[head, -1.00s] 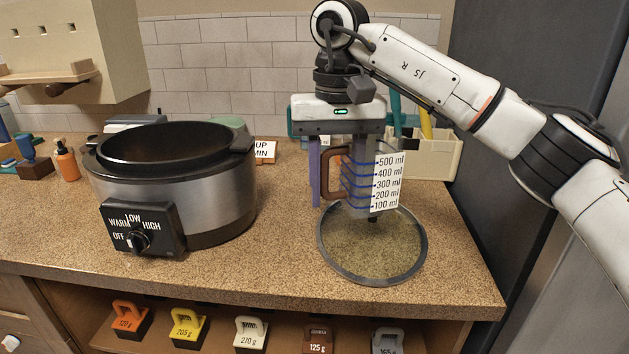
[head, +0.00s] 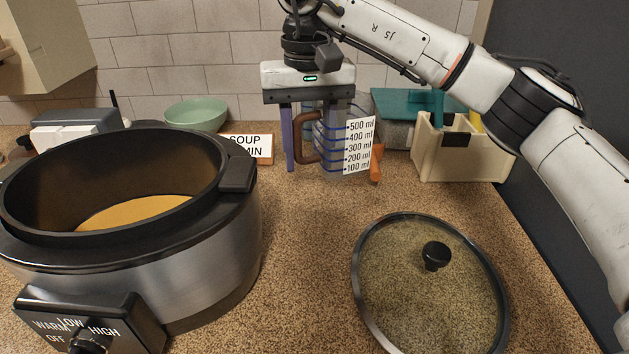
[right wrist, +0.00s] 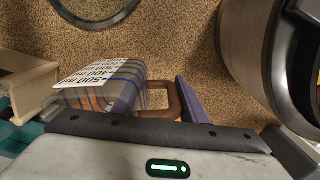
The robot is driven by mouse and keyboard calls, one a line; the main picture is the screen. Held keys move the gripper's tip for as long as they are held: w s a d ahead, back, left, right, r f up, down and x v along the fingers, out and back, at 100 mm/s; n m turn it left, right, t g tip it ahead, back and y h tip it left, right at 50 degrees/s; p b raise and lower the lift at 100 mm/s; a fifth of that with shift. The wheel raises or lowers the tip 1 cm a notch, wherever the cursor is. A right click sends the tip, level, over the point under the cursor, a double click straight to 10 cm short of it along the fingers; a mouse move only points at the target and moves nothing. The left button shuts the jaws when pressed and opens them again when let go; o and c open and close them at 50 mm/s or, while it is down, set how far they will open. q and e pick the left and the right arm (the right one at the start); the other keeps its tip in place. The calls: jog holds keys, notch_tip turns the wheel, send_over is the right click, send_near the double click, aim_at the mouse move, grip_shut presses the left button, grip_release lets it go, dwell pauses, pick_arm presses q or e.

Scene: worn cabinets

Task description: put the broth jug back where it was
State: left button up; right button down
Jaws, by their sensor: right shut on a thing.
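The broth jug (head: 334,148) is a clear measuring jug with blue lines, a white scale label up to 500 ml and a brown handle. My right gripper (head: 313,140) comes down from above and is shut on the jug at its handle side, one purple finger left of the handle. The jug is upright near the back of the counter; I cannot tell whether its base touches. In the right wrist view the jug (right wrist: 92,88) and its handle show at my right gripper (right wrist: 158,105). My left gripper is not in view.
A slow cooker (head: 200,262) with orange-brown content stands at left. A glass lid (head: 395,290) lies at front right. Behind are a soup sign (head: 262,150), a green bowl (head: 196,115), an orange item (head: 376,165) and a cream bin (head: 455,160). Counter before the jug is clear.

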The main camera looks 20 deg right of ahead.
aim_at(309, 117)
jog(key=shift+s+f, duration=0.2)
jog(key=shift+f, duration=1.05)
jog(key=shift+w+f, duration=0.1)
jog(key=shift+f, duration=2.05)
jog(key=c, duration=1.1)
grip_release()
notch_tip(309, 117, up, 12)
jog(key=shift+r+p, duration=0.1)
jog(key=shift+p, duration=0.2)
